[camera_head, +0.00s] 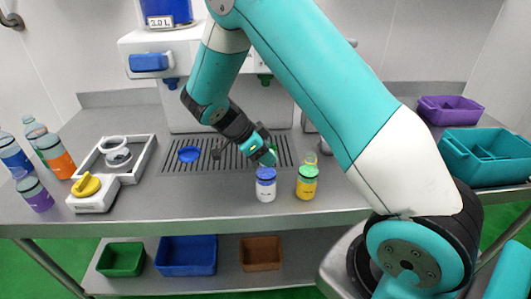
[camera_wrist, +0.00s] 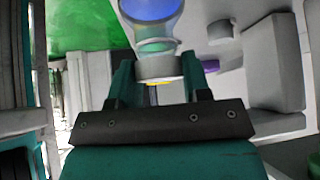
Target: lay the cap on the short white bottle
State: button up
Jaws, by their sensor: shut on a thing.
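The short white bottle (camera_head: 265,191) stands upright near the front edge of the counter, with a blue upper part. My gripper (camera_head: 264,159) is tilted downward just above and behind its top. In the wrist view my gripper (camera_wrist: 157,88) has a pale, round, cap-like piece (camera_wrist: 158,67) between its fingers. A clear neck and blue rounded shape (camera_wrist: 150,12) appear directly beyond that piece. The cap is not clear in the head view, and I cannot tell whether it touches the bottle.
A yellow bottle (camera_head: 306,186) stands close on the right. A blue disc (camera_head: 189,154) lies on the drip grate (camera_head: 225,160). A white frame (camera_head: 148,157), a yellow-knobbed device (camera_head: 92,194) and several bottles are left. Teal (camera_head: 486,173) and purple bins are right.

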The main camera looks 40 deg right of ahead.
jog(key=o, duration=1)
jog(key=shift+o, duration=0.2)
jog(key=v, duration=1.7)
jog(key=shift+w+a+r, duration=0.1)
jog(key=shift+r, duration=0.05)
